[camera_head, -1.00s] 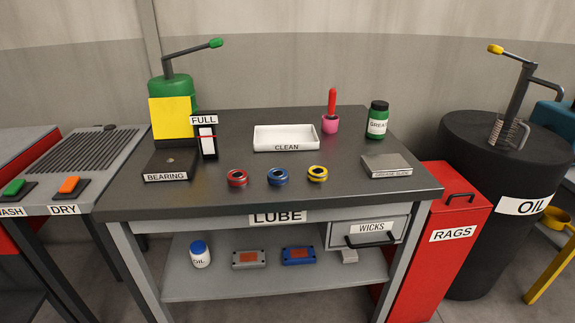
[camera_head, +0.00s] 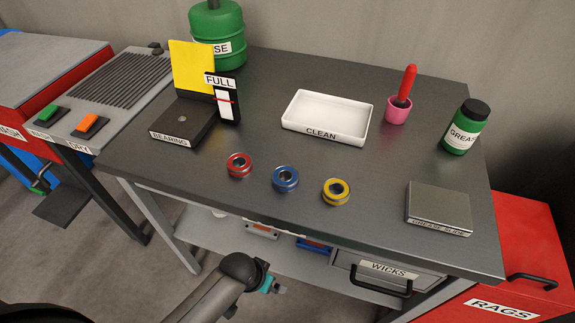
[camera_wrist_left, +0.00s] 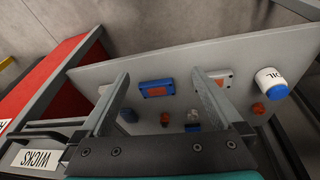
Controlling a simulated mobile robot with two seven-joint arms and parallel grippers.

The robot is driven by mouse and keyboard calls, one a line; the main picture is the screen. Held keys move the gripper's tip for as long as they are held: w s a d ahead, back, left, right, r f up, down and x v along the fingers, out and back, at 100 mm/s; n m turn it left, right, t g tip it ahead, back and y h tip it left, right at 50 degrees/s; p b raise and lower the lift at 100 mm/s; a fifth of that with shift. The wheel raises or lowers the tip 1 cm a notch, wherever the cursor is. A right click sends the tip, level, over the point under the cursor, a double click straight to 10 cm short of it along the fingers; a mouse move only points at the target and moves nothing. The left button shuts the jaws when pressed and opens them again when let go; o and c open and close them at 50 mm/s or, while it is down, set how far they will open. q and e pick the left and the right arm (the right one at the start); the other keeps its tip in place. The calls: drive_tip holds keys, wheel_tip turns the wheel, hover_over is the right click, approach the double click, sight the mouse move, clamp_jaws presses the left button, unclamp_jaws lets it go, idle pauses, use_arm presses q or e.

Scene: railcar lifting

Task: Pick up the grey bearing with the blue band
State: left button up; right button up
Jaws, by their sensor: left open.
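The grey bearing with the blue band (camera_head: 286,178) lies flat on the dark table top in the head view, between a red-banded bearing (camera_head: 239,165) and a yellow-banded bearing (camera_head: 336,191). It does not show in the left wrist view. My left arm comes in at the bottom of the head view and ends at a small teal part of my left gripper (camera_head: 269,284), in front of the table and apart from the bearing. My right gripper is out of view.
The table's front edge lies between my left arm and the bearings. Behind them stand a white CLEAN tray (camera_head: 287,122), a BEARING block (camera_head: 184,122) and a pink cup (camera_head: 397,112). A grease slide plate (camera_head: 439,206) is at right. The lower shelf (camera_wrist_left: 240,52) holds boxes and an oil bottle (camera_wrist_left: 271,82).

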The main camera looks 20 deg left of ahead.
use_arm(q)
drive_tip(key=w+d+r+m+h+p, duration=0.1)
drive_tip(key=w+d+r+m+p, duration=0.2)
drive_tip(key=r, duration=1.2)
drive_tip(key=d+r+h+p, duration=0.15)
drive_tip(key=d+r, duration=0.35)
drive_tip(key=r, duration=0.9)
drive_tip(key=w+a+r+g+y, duration=0.35)
drive_tip(key=w+a+r, duration=0.35)
drive_tip(key=w+r, duration=0.45)
drive_tip(key=b, duration=0.1)
hover_over(285, 176)
drive_tip(key=shift+t, duration=0.25)
wheel_tip(285, 176, down, 10)
drive_tip(key=shift+s+d+f, duration=0.1)
drive_tip(key=shift+s, duration=0.05)
drive_tip(key=f+b, duration=0.1)
drive_tip(key=f, duration=0.4)
drive_tip(key=shift+w, duration=0.2)
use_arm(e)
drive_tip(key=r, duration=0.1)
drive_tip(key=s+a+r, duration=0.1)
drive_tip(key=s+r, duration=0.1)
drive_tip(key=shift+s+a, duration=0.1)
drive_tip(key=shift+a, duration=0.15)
